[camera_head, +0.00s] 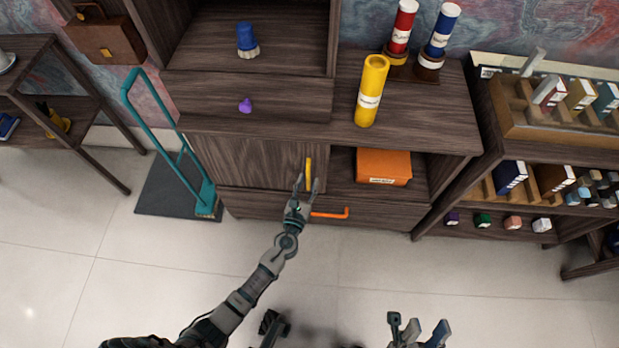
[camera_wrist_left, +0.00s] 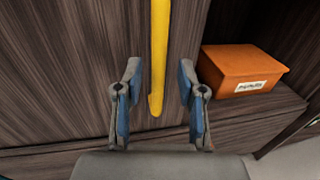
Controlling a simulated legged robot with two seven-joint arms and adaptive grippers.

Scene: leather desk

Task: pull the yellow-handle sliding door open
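The sliding door (camera_head: 245,163) is a dark wood panel on the left of the cabinet's lower opening. Its yellow handle (camera_head: 308,171) is a vertical bar near the door's right edge. My left gripper (camera_head: 306,184) is open at the handle's lower end. In the left wrist view the yellow handle (camera_wrist_left: 158,60) comes down between the two fingers (camera_wrist_left: 158,90), with a gap on both sides. My right gripper (camera_head: 418,330) is open and empty at the bottom of the head view, far from the cabinet.
An orange box (camera_head: 383,166) sits in the open compartment right of the door. An orange drawer handle (camera_head: 330,214) is just below. A teal cart (camera_head: 170,140) stands at the cabinet's left. A yellow tube (camera_head: 371,92) stands on top. The floor in front is mostly clear.

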